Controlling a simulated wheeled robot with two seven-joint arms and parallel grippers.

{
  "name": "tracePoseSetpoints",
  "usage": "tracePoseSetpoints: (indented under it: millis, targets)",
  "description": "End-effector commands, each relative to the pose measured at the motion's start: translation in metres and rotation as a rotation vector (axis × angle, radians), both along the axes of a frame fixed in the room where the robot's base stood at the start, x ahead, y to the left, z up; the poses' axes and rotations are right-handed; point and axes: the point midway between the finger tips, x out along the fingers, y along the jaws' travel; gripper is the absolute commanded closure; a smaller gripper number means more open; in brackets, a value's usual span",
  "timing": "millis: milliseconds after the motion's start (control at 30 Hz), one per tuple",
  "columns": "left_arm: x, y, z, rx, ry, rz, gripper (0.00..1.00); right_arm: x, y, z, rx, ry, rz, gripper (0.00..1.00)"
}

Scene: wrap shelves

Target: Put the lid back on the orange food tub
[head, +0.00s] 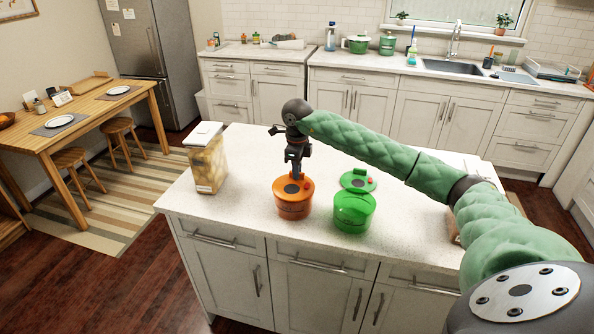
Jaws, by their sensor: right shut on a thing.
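The orange food tub (293,211) stands upright near the front edge of the white island. Its orange lid (282,190), with a dark centre and a small red part, is at the tub's top. I cannot tell whether it is fully seated. My right gripper (296,176) points down from above and is shut on the lid, its fingertips at the lid's middle. My left gripper is not in view.
A green tub (353,214) stands just right of the orange one, with a green lid (350,180) at its top or just behind it. A white-topped container (208,165) stands at left. My right arm crosses the island's right side.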

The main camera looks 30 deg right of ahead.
Motion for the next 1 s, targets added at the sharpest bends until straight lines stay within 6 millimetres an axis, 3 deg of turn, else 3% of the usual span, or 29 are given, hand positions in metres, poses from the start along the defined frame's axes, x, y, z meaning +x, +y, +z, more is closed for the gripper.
tracePoseSetpoints:
  millis: [1000]
  targets:
    - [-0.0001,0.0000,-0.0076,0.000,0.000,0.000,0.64,0.0001,0.0000,-0.0010,0.000,0.000,0.000,1.00]
